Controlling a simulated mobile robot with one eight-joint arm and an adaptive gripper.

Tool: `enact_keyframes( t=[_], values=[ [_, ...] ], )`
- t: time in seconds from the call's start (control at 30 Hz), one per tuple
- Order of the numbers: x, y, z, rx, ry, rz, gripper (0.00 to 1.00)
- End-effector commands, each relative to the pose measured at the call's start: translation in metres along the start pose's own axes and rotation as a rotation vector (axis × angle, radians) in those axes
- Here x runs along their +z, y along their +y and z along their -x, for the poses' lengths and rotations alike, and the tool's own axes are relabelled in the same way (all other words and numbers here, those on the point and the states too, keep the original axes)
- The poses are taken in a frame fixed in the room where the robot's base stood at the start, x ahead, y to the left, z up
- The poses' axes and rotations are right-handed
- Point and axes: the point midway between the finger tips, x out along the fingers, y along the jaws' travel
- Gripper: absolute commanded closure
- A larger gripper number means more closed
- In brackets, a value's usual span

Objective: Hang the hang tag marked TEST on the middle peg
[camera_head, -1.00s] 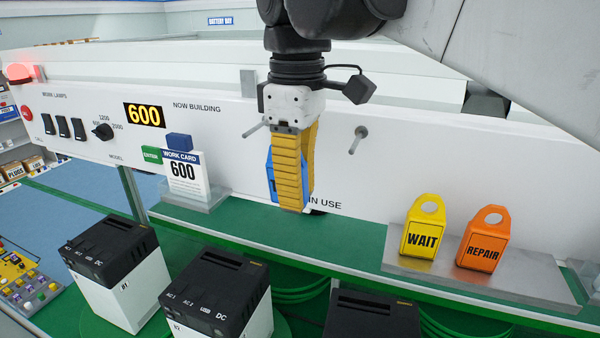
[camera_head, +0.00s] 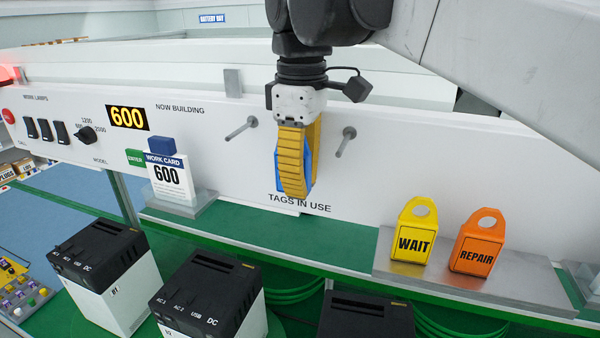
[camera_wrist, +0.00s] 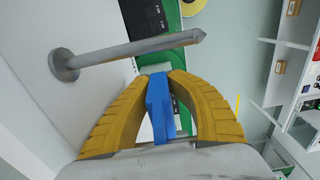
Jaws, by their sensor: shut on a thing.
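My gripper (camera_head: 294,192) is shut on a blue tag (camera_head: 309,165) in front of the white panel, above the words TAGS IN USE. The wrist view shows the blue tag (camera_wrist: 158,108) edge-on between the two yellow fingers; its marking cannot be read. A grey peg (camera_head: 241,128) sticks out of the panel left of my gripper, and another peg (camera_head: 346,141) sticks out to its right. No peg shows between them in the head view, where my gripper covers the panel. One peg (camera_wrist: 130,50) runs across the wrist view beyond the fingertips, apart from the tag.
A yellow WAIT tag (camera_head: 413,243) and an orange REPAIR tag (camera_head: 477,253) stand on a metal ledge (camera_head: 390,266) at right. A work card (camera_head: 170,180) stands at left. Black-topped boxes (camera_head: 210,290) line the front. The green shelf below my gripper is clear.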

Motion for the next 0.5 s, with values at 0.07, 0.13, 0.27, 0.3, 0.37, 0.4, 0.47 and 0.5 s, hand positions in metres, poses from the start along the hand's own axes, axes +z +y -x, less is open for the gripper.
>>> enact_keyframes(
  t=[0.07,0.13,0.27,0.3,0.37,0.4,0.47,0.5],
  values=[
    [-0.0001,-0.0013,-0.0002,-0.002,0.0,0.002,1.0],
    [-0.0004,-0.0022,0.0,-0.004,0.0,0.004,1.0],
    [-0.0006,-0.003,0.0001,-0.005,0.0,0.005,1.0],
    [-0.0006,-0.0032,0.0001,-0.005,0.0,0.005,1.0],
    [-0.0007,-0.0034,0.0002,-0.005,0.001,0.006,0.66],
    [-0.0008,-0.0036,0.0002,-0.005,0.001,0.006,0.59],
    [-0.0009,-0.0038,0.0003,-0.006,0.001,0.006,0.59],
    [-0.0009,-0.004,0.0004,-0.006,0.001,0.007,0.59]
  ],
)
